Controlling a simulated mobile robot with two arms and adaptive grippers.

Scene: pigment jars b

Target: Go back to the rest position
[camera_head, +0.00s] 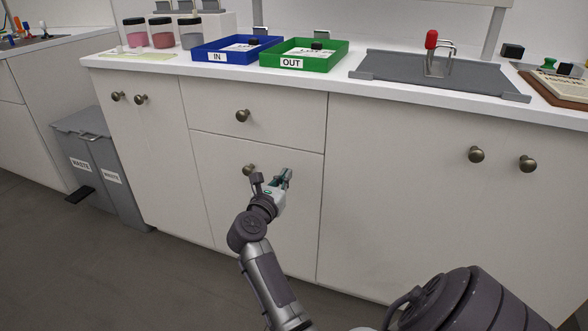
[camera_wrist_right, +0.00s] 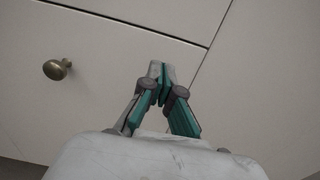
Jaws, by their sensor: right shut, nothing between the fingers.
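My right gripper (camera_head: 285,178) is low in front of the cabinet's lower door, beside its round knob (camera_head: 249,169). It is shut and empty. In the right wrist view, its green-padded fingers (camera_wrist_right: 160,82) meet at the tips, with the pale cabinet front behind them and the knob (camera_wrist_right: 56,69) to their left, apart from them. My left gripper is not in the head view.
A blue IN tray (camera_head: 205,58), a green OUT tray (camera_head: 335,61), several pigment jars (camera_head: 162,39) and a grey tray (camera_head: 400,73) with a red-topped tool stand on the counter. Grey waste bins (camera_head: 110,160) stand on the floor at left.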

